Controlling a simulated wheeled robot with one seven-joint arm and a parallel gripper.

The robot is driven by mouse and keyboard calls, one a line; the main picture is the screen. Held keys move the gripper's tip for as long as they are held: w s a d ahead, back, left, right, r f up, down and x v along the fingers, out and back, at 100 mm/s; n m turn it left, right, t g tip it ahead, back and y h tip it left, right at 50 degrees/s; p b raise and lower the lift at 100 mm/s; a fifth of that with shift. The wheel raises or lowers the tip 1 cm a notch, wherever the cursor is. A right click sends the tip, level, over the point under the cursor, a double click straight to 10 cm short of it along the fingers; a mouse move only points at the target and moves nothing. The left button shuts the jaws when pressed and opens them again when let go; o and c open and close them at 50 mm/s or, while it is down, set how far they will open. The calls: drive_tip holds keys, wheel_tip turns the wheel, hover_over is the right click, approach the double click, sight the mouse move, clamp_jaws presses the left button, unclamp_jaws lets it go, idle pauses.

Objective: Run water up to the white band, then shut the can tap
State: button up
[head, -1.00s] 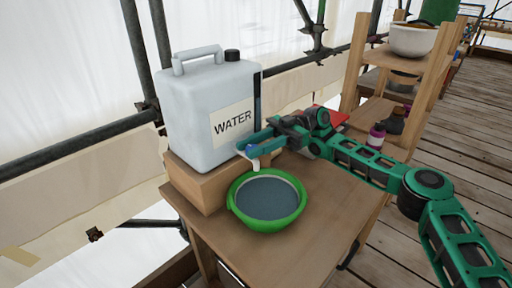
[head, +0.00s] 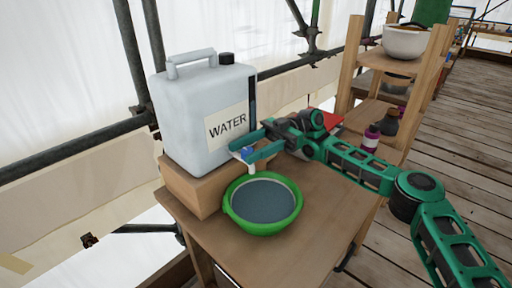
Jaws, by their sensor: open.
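The white water can (head: 205,112), labelled WATER, stands on a wooden block (head: 193,187). Its tap (head: 247,153) has a blue handle and a pale spout pointing down over the bowl. A green bowl (head: 233,214) stands on the table below the spout and holds grey-blue water (head: 263,199). A pale strip shows inside the bowl above the water; I cannot tell how the level sits against the white band. I cannot make out whether water is running. My gripper (head: 256,145) is open at the tap, its fingers on either side of the blue handle; contact is unclear.
The wooden table (head: 300,235) is clear in front and right of the bowl. A red item (head: 331,121) lies behind my arm. A wooden shelf (head: 351,75) at the right holds a white bowl (head: 403,41) and bottles (head: 372,138). Scaffold poles run behind the can.

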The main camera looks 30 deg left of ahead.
drive_tip(key=v, duration=1.1)
drive_tip(key=shift+f, duration=0.1)
